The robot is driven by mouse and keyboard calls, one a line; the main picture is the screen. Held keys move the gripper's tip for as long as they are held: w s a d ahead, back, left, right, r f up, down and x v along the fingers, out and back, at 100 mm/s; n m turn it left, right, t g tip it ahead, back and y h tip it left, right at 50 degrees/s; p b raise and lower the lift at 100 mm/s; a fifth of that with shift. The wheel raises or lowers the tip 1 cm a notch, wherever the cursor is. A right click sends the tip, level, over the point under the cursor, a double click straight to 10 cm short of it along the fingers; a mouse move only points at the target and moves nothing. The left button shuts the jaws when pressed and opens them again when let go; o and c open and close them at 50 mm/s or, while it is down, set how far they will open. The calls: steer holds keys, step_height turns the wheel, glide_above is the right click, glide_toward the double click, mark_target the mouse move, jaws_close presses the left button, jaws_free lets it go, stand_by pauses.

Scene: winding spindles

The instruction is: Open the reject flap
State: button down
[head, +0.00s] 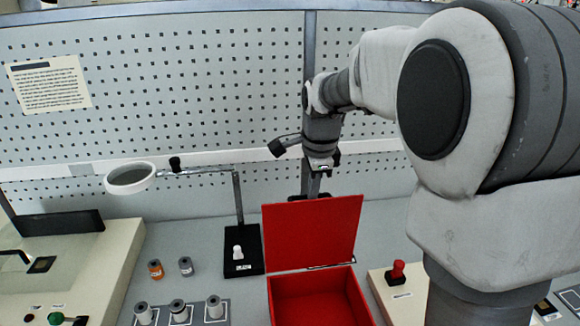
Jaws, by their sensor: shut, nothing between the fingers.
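The red reject flap (312,232) stands raised at the back of a red open-topped box (318,300), hinged along a line at its lower edge. The visible inside of the box is red and looks empty; its front is cut off by the picture's lower edge. My gripper (316,184) is shut and empty, just behind and above the flap's top edge, pointing down. Its fingertips are small and partly hidden, so I cannot tell whether they touch the flap.
A magnifier lamp (131,178) on a black-based stand (237,262) is left of the box. Several spools stand at lower left near a rack (180,314). A red knob on a pale block (398,272) is at right. A perforated panel (200,90) closes the back.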

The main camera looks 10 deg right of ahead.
steer(key=w, duration=0.1)
steer(key=w+p, duration=0.1)
steer(key=w, duration=0.1)
steer(key=shift+w+f, duration=0.1)
steer(key=shift+f, duration=0.2)
steer(key=shift+r, duration=0.1)
